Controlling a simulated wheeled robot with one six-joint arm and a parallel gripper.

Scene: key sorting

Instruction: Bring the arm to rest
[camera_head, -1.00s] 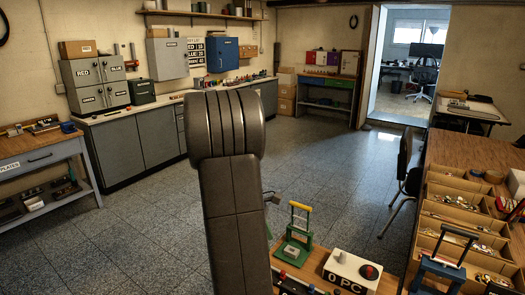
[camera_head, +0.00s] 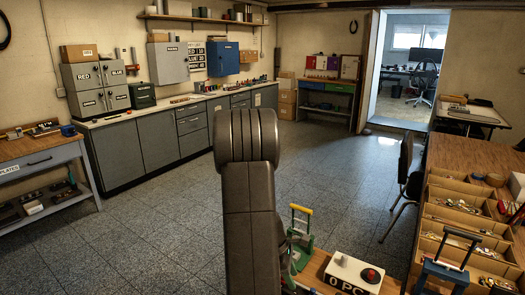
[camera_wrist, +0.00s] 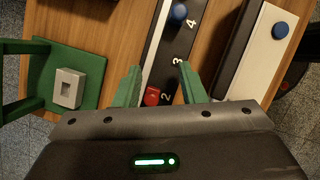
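My arm (camera_head: 248,190) rises in the middle of the head view, its lower end running out of the bottom edge. My gripper (camera_wrist: 158,78) shows in the wrist view with its two green fingers apart and nothing held between them. It points down over a wooden bench top (camera_wrist: 121,22). A black strip with white numbers (camera_wrist: 175,50) lies under the fingers. A red piece (camera_wrist: 152,96) by the number 2 and a blue knob (camera_wrist: 179,12) near the 4 sit on it. How high the fingers are above the strip I cannot tell.
A green stand (camera_wrist: 85,72) with a grey block is left of the fingers, and a white box with a blue button (camera_wrist: 262,60) is right. A counter box with a red button (camera_head: 352,272) stands on the bench. Sorting trays (camera_head: 462,215) are at right. The floor (camera_head: 150,225) is clear.

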